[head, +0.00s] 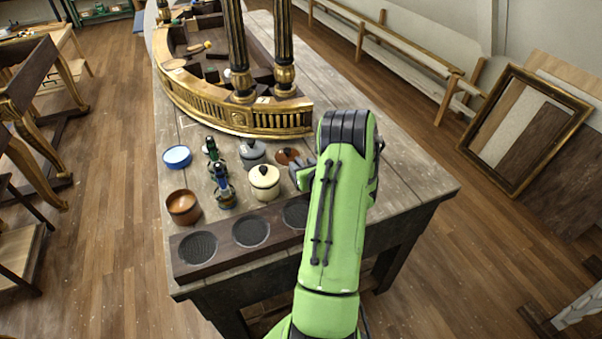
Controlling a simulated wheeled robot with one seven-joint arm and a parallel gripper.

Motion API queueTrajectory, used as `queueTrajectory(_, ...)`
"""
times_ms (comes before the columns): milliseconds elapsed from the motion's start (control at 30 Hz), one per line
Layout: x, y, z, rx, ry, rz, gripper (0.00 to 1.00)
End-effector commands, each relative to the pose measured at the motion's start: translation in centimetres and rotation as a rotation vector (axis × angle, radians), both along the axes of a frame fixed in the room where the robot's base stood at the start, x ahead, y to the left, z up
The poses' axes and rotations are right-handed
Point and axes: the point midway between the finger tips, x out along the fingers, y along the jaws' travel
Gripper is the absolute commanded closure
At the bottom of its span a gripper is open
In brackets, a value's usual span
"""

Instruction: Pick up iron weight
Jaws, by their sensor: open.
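No thing is plainly the iron weight. A dark grey, round, knobbed piece (253,153) stands on the workbench behind the cream lidded pot (264,181); I cannot tell whether it is the weight or another lidded pot. My gripper (302,176) is low over the bench, just right of the cream pot and in front of a brown-topped round piece (287,156). It is open, and I see nothing held in it. My green arm hides part of the gripper and the bench to its right.
Two dark green bottles (224,190), a blue dish (178,156) and a brown wooden bowl (184,207) stand to the left. A dark board with round pads (216,256) lies along the front edge. The gilt console (235,118) with dark columns blocks the back.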

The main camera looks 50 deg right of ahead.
Motion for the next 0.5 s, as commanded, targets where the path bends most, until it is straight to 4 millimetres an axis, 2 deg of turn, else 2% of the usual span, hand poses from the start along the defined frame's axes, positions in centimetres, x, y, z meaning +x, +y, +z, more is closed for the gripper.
queueTrajectory(100,1.29,-0.74,-0.55,-0.001,0.001,0.002,0.54)
queueTrajectory(333,1.45,-0.92,-0.67,0.001,-0.001,-0.002,0.54)
queueTrajectory(500,1.42,-0.9,-0.67,0.0,0.0,-0.001,0.8)
